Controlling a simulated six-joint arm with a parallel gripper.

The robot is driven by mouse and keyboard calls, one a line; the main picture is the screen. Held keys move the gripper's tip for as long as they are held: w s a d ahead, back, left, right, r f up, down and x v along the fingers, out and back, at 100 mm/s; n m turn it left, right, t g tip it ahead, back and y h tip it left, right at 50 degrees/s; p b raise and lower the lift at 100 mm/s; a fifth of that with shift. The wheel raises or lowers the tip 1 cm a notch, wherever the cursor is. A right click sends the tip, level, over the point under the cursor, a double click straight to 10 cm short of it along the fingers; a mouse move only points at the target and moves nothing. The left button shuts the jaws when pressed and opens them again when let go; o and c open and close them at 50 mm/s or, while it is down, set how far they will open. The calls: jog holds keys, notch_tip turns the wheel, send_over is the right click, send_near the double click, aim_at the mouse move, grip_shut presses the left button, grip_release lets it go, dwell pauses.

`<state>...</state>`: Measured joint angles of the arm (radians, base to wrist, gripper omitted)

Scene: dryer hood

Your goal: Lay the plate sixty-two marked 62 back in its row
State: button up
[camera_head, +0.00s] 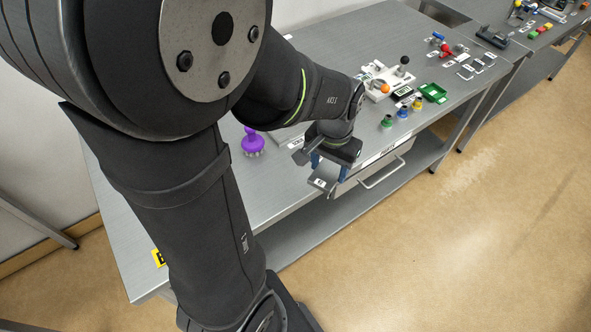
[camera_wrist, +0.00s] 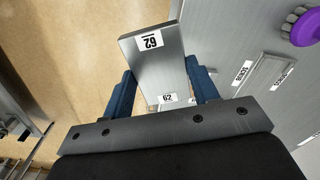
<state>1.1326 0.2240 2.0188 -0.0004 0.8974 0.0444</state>
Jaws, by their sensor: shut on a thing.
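My gripper (camera_head: 333,171) is shut on the grey metal plate 62 (camera_head: 321,182), which it holds near the front edge of the grey table. In the wrist view, the blue fingers of my gripper (camera_wrist: 163,92) press on both sides of the plate (camera_wrist: 158,68). One "62" label is upside down at the plate's far end. A second "62" label is at the near end between the fingers. Several small flat pieces with white labels (camera_head: 478,62) lie at the table's far right; their marks are too small to read.
A purple knobbed object (camera_head: 253,142) stands left of my gripper. A flat labelled panel (camera_wrist: 263,75) lies right of the plate in the wrist view. A drawer (camera_head: 375,176) with a handle is under the table edge. A green tray (camera_head: 433,92) and small coloured objects are farther right.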

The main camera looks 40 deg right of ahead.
send_over(296, 175)
notch_tip(296, 175, down, 6)
jog(key=shift+f, duration=2.15)
jog(key=shift+a+f, duration=0.1)
jog(key=o, duration=1.2)
jog(key=shift+c, duration=0.2)
notch_tip(296, 175, up, 12)
